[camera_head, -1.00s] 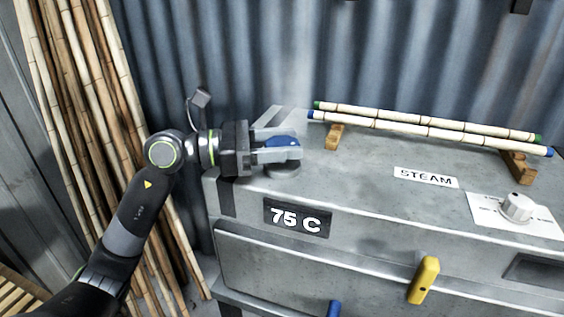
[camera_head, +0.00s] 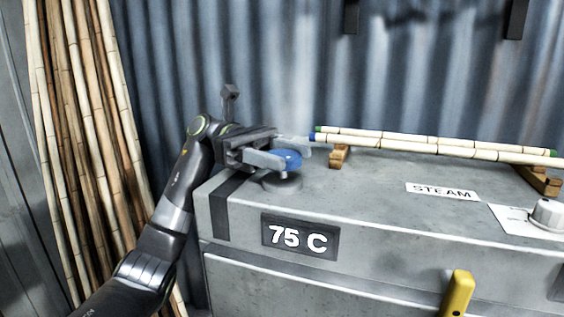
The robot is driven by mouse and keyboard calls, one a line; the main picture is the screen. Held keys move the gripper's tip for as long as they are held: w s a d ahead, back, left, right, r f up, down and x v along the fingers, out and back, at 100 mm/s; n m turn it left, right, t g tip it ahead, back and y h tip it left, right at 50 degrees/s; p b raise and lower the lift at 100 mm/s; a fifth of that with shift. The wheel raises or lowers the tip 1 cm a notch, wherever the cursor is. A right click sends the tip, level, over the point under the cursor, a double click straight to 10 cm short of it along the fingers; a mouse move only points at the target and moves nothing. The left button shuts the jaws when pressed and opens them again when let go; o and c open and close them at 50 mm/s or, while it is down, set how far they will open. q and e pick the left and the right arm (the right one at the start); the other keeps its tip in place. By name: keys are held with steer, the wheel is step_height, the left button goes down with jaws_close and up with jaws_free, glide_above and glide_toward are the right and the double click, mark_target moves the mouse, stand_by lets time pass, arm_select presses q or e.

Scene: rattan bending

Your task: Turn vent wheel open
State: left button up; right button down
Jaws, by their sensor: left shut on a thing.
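The vent wheel (camera_head: 291,156) is a small blue knob on a round grey base (camera_head: 281,182), at the left end of the grey steam box top (camera_head: 350,195). My left gripper (camera_head: 289,155) reaches in from the left, with its light grey fingers on either side of the blue wheel. It is shut on the wheel, and the fingers partly hide it. Pale steam rises behind the wheel. My right gripper is not in view.
Two rattan poles (camera_head: 440,147) rest on wooden blocks (camera_head: 340,156) behind and right of the wheel. A white STEAM label (camera_head: 441,191), a dial (camera_head: 546,214), a 75 C plate (camera_head: 299,237) and a yellow handle (camera_head: 457,294) sit rightward. Bamboo poles (camera_head: 85,130) lean at left.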

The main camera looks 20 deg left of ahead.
arm_select(q)
steer(key=shift+m+g+y, duration=0.4)
steer(key=shift+m+g, duration=0.2)
steer(key=shift+g, duration=0.2)
steer(key=o, duration=1)
steer(key=shift+c, duration=0.2)
